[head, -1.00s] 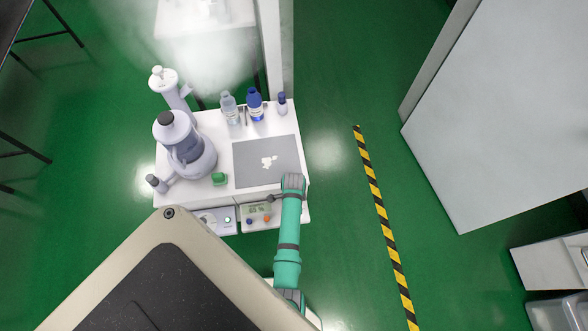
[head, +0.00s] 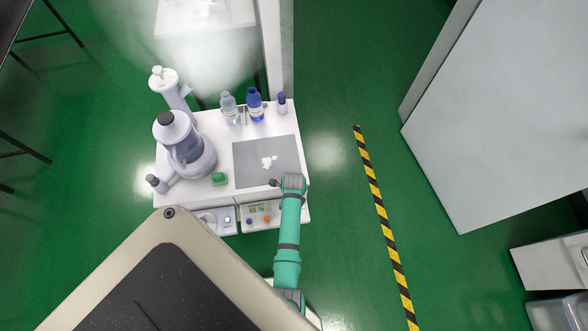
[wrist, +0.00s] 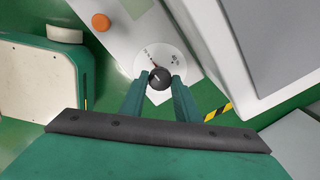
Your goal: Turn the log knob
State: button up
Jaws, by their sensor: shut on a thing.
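A round black knob (wrist: 159,78) sits on a white dial disc (wrist: 168,62) with small markings in the wrist view. My gripper (wrist: 160,80) has one green finger on each side of the knob and is shut on it. The dial is on a pale panel that also carries an orange button (wrist: 101,22). In the head view, my green arm covers the right end of a handheld tester (head: 259,213) with a small display and blue and red controls. The knob and my fingertips cannot be made out in that view.
A second tester (head: 220,220) lies just left. Above them, a white table (head: 270,125) bears a grey mat (head: 250,176), several bottles, a green object (head: 219,179) and a large white apparatus (head: 186,150).

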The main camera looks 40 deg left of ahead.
jog(key=shift+s, duration=0.15)
dwell(0.4)
jog(key=o, duration=1)
jog(key=shift+o, duration=0.2)
notch_tip(320, 180, up, 11)
jog(key=shift+f, duration=0.15)
